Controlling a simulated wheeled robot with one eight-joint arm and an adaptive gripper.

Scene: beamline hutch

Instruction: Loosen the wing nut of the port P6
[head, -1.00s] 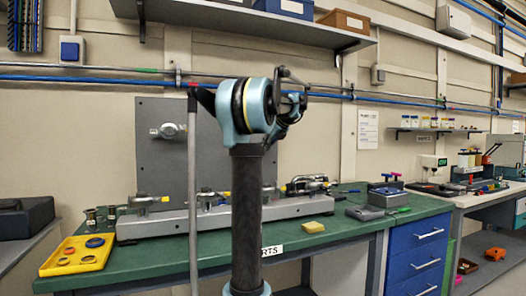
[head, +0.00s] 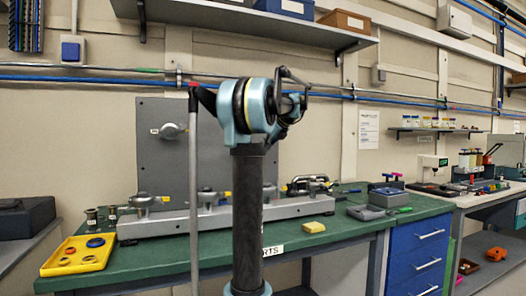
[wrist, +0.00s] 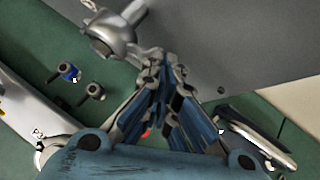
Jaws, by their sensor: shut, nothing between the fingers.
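My gripper (wrist: 160,72) shows in the wrist view with its blue and dark fingers shut and nothing between them. Just left of its tips is a rounded silver fitting (wrist: 112,38) with a short cylinder, against a grey plate; I cannot tell whether the tips touch it. No P6 label can be read and no wing nut stands out clearly. In the head view a long grey rail (head: 180,224) carries several metal port fittings, one at its left end (head: 143,200), with yellow tags. My arm hides part of the rail, and my gripper cannot be made out there.
The rail stands on a green bench (head: 330,232) before an upright grey panel (head: 180,165). A shelf (head: 240,22) hangs above.

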